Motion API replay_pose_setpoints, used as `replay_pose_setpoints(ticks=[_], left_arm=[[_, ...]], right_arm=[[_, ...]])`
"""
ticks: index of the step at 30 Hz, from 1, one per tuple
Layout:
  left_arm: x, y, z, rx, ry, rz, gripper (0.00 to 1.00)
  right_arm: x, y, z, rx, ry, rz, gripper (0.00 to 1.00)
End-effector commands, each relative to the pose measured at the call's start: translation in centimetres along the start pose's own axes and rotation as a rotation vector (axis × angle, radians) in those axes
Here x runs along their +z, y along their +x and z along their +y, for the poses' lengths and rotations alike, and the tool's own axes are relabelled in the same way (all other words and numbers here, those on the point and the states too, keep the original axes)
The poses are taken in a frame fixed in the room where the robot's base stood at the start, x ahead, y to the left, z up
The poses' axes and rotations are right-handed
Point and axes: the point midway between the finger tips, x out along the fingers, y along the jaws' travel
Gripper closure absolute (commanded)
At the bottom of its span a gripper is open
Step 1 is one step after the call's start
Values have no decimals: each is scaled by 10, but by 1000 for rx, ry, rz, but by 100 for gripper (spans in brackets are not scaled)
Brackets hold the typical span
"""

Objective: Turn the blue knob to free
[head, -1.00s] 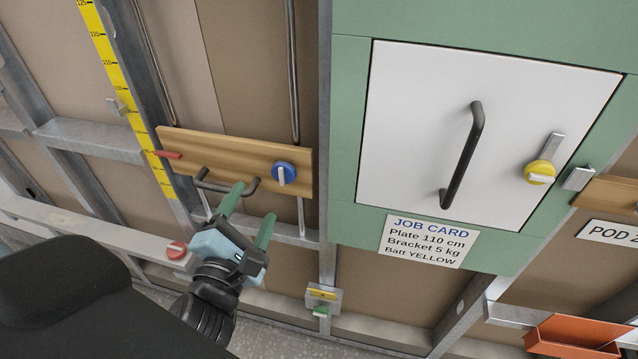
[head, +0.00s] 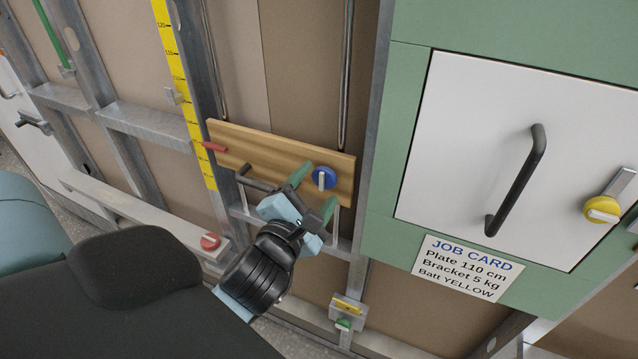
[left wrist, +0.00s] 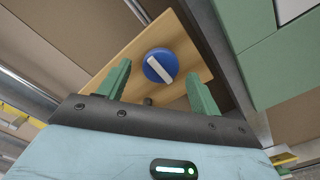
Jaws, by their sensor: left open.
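The blue knob (head: 324,178) is round with a white bar across it, mounted on the right part of a wooden board (head: 230,148). In the left wrist view the knob (left wrist: 160,66) sits ahead of and between the two green fingers, its bar slanting. My left gripper (head: 315,187) is open and empty, its fingertips close to the knob; in the left wrist view the fingers (left wrist: 160,85) stand apart on either side below it. I cannot tell any contact. No label for the knob's positions is legible. My right gripper is not in view.
A dark bar handle (head: 258,182) and a red lever (head: 215,147) are on the board. Metal pipes (head: 346,75) run above it. A red knob (head: 210,241) is lower left. A green-framed white door (head: 470,150) with a yellow knob (head: 601,209) stands right, above a job card (head: 465,266).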

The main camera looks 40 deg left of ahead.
Motion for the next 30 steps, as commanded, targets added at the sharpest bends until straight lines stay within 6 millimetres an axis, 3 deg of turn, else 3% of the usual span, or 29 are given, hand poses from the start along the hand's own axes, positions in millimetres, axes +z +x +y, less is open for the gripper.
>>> replay_pose_setpoints(ticks=[6, 15, 25, 30], left_arm=[[0, 16, 0, 1, -1, 0, 36], [0, 17, 0, -1, -1, 0, 37], [0, 17, 0, -1, -1, 0, 80], [0, 17, 0, 0, -9, 0, 80]], right_arm=[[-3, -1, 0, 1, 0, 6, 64], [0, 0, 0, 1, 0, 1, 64], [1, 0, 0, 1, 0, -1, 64], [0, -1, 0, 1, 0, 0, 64]])
